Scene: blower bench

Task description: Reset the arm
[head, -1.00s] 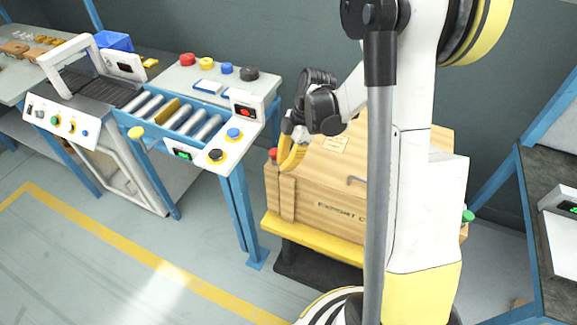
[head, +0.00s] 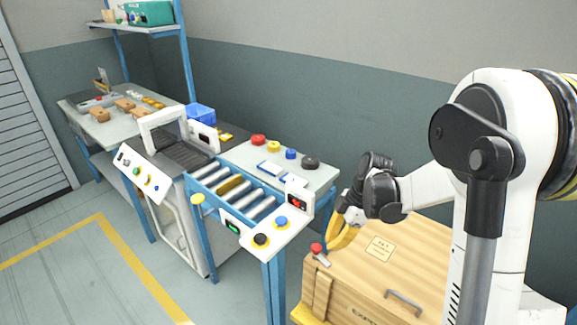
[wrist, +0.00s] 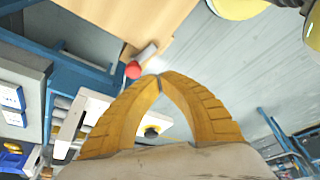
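My gripper (head: 343,236) is at the end of my bent arm, low over the near left corner of a wooden crate (head: 345,268). In the wrist view its two yellow fingers (wrist: 160,77) meet at the tips, with nothing between them. A red-topped knob or latch (head: 317,249) on the crate's corner is close to the fingertips; it also shows in the wrist view (wrist: 133,70) just beyond them. I cannot tell whether they touch.
A blue-framed roller conveyor (head: 262,207) with buttons stands left of the gripper. Beside it is a panel with coloured knobs (head: 274,147). A white arch machine (head: 163,120) and a bench (head: 95,125) with parts lie farther left. Open floor (head: 60,285) is at front left.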

